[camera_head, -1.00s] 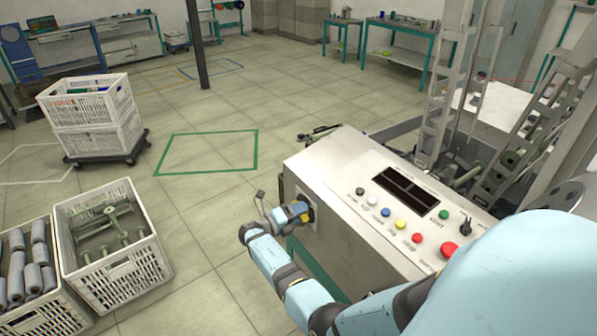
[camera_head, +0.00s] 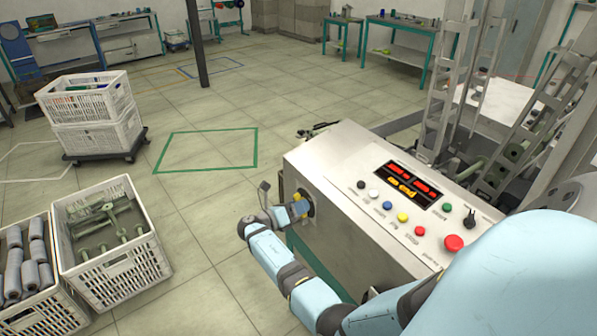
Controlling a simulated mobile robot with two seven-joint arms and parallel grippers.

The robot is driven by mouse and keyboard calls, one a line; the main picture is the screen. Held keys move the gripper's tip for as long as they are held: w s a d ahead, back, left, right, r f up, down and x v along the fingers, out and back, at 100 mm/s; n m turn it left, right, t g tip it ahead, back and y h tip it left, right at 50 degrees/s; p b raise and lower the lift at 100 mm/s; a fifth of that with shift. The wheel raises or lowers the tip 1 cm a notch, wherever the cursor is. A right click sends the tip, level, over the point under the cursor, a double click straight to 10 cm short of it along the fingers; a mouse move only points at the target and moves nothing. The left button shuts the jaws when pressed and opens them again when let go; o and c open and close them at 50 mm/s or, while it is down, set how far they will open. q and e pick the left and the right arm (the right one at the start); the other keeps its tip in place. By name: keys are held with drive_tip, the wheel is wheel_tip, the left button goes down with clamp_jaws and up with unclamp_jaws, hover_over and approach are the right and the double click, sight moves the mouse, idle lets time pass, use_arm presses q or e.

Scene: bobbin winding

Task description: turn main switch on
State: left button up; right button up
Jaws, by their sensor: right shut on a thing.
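The main switch (camera_head: 308,198) is on the left side face of the grey control cabinet (camera_head: 340,235). My right gripper (camera_head: 301,208) reaches it from the left, with the arm coming up from below. It is shut on the switch, whose knob is mostly hidden by the fingers. The display (camera_head: 409,185) on the cabinet's sloped top is lit with red and yellow characters. My left gripper is not in view.
Several coloured buttons and a red emergency button (camera_head: 453,243) sit on the panel, near a black selector knob (camera_head: 470,217). White crates (camera_head: 118,272) stand on the floor at left. The floor between crates and cabinet is clear.

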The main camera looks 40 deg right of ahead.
drive_tip(key=shift+m, duration=0.6)
drive_tip(key=shift+f+m+b, duration=0.15)
drive_tip(key=shift+m+b, duration=0.45)
drive_tip(key=shift+m, duration=0.1)
drive_tip(key=shift+m+b, duration=0.5)
drive_tip(key=shift+m, duration=0.7)
drive_tip(key=o, duration=1.5)
drive_tip(key=shift+r, duration=0.2)
